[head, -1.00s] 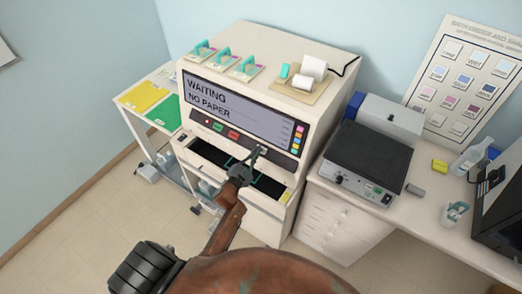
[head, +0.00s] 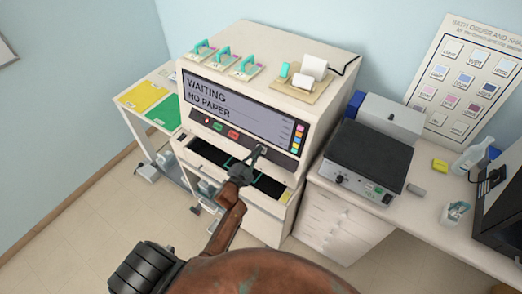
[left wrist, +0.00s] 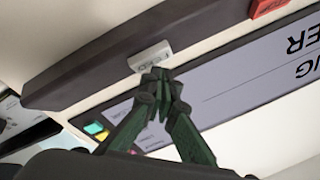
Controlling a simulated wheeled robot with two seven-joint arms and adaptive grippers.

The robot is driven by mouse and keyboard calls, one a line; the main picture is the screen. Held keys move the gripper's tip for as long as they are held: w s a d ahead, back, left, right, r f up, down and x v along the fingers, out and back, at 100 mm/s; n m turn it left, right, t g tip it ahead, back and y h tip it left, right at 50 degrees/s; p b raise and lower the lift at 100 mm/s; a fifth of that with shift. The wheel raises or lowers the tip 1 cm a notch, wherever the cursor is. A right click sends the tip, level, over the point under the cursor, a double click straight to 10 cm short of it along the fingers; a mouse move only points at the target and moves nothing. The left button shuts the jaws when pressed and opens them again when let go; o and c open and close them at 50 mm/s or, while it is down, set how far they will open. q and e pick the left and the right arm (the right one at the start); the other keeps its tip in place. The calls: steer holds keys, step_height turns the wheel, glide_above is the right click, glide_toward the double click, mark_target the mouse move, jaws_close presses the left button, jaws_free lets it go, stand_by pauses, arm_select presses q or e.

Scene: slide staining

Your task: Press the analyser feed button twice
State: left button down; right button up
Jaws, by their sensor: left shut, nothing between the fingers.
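The analyser (head: 285,45) is a large cream machine with a screen (head: 235,107) reading "WAITING NO PAPER". A dark button strip runs below the screen. The feed button is a small pale grey block with faint lettering in the left wrist view (left wrist: 150,57), on the dark strip. My left gripper (head: 257,154) is shut and empty, pointing at that strip in the head view. In the left wrist view its fingertips (left wrist: 158,77) are right at the button's edge. I cannot tell whether they touch it. My right gripper is not in view.
Red buttons (head: 233,134) sit farther left on the strip. An open dark bay with a teal handle lies below. Teal-handled items and a tray with white rolls (head: 314,69) stand on top. A black-topped device (head: 367,150) stands on the bench to the right.

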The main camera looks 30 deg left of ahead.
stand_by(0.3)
arm_select(q)
steer(key=shift+w+f, duration=0.25)
steer(key=shift+w, duration=0.05)
stand_by(0.5)
stand_by(0.3)
steer(key=shift+s+r+p, duration=0.45)
steer(key=shift+s+r, duration=0.05)
steer(key=shift+s, duration=0.1)
steer(key=s+r+p, duration=0.3)
steer(key=p, duration=0.1)
steer(key=shift+s+a+r, duration=0.15)
steer(key=shift+s+r, duration=0.1)
